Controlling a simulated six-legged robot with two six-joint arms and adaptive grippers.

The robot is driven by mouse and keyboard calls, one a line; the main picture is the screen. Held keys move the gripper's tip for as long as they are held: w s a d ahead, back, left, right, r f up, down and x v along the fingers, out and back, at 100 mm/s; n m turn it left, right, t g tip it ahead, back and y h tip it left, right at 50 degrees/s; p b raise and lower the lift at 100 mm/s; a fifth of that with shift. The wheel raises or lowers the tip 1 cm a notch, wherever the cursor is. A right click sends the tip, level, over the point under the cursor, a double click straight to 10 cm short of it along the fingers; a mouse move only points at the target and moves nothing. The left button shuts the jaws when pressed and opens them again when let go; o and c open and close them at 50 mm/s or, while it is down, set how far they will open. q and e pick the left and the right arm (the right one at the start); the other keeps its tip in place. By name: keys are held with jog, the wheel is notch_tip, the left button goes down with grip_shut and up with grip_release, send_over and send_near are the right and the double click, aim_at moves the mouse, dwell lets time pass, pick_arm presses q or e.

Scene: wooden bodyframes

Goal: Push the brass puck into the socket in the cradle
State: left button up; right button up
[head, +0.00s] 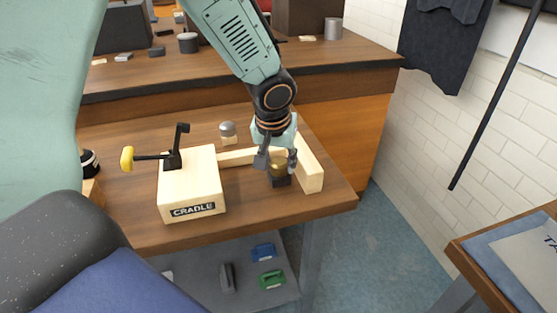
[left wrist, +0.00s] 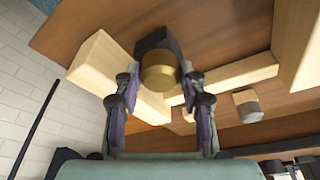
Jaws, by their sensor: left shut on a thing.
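The brass puck (head: 280,169) is at the front right of the bench, between the fingers of my left gripper (head: 277,161). In the left wrist view the puck (left wrist: 160,74) sits between the fingertips, with a dark block (left wrist: 158,42) just beyond it. That dark block (head: 281,182) shows under the puck in the head view; whether they touch is unclear. The pale wooden cradle (head: 188,180), labelled CRADLE, stands to the left with a black lever and yellow knob. Its socket is not clearly visible. My right gripper is not in view.
A pale wooden beam (head: 309,172) lies right of the gripper, and a thin rail (head: 238,157) runs from the cradle toward it. A grey-topped peg (head: 228,129) stands behind. The bench's front right edge is close. Bare wood lies between cradle and puck.

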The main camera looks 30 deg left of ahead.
pick_arm(q)
jog(key=shift+f, duration=0.2)
jog(key=o, duration=1.4)
jog(key=shift+c, duration=0.2)
jog(key=v, duration=1.2)
